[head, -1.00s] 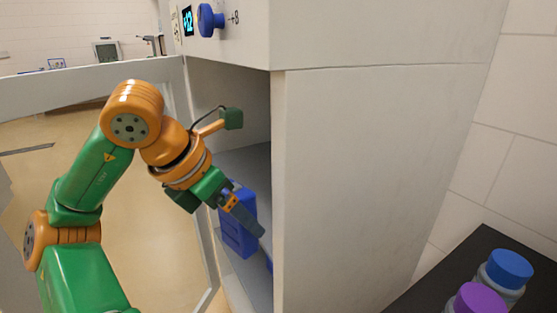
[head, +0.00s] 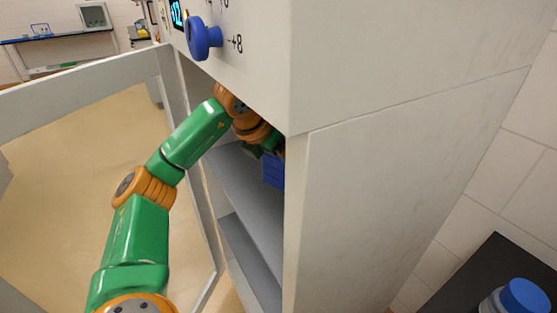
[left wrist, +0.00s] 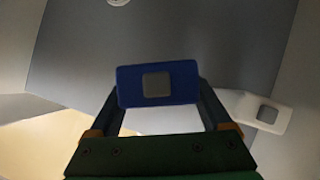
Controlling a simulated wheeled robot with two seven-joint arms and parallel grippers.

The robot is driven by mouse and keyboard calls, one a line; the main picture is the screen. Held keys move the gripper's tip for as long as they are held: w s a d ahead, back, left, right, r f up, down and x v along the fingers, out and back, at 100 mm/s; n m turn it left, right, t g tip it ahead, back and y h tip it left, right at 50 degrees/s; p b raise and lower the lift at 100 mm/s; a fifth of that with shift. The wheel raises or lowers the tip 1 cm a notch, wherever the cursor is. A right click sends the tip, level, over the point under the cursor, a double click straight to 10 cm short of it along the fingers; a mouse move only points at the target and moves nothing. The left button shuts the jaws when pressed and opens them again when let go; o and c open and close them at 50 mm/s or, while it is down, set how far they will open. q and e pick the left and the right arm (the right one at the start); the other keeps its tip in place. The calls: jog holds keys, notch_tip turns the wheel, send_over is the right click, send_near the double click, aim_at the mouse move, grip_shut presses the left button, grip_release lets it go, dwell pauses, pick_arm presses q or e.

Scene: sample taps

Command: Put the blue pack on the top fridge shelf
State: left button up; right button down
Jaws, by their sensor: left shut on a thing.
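The blue pack (head: 273,171) is inside the open fridge, above the upper visible grey shelf (head: 238,178), partly hidden by the fridge's side wall. My left gripper (left wrist: 160,92) is shut on it, one finger at each side. In the left wrist view the pack (left wrist: 184,82) shows a blue face with a grey square. In the head view the fingers are mostly hidden by the fridge and my wrist. I cannot tell whether the pack touches the shelf. My right gripper is in neither view.
The fridge door (head: 80,95) stands open at the left. A lower shelf (head: 243,255) looks empty where visible. A white item with a grey square (left wrist: 258,110) lies just right of the gripper in the left wrist view. A blue-capped bottle (head: 520,298) stands on a dark surface at lower right.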

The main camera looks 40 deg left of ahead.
aim_at(278, 172)
pick_arm(q)
jog(key=f, duration=0.2)
jog(key=f+b, duration=0.1)
jog(key=shift+w, duration=0.25)
jog(key=shift+f, duration=0.3)
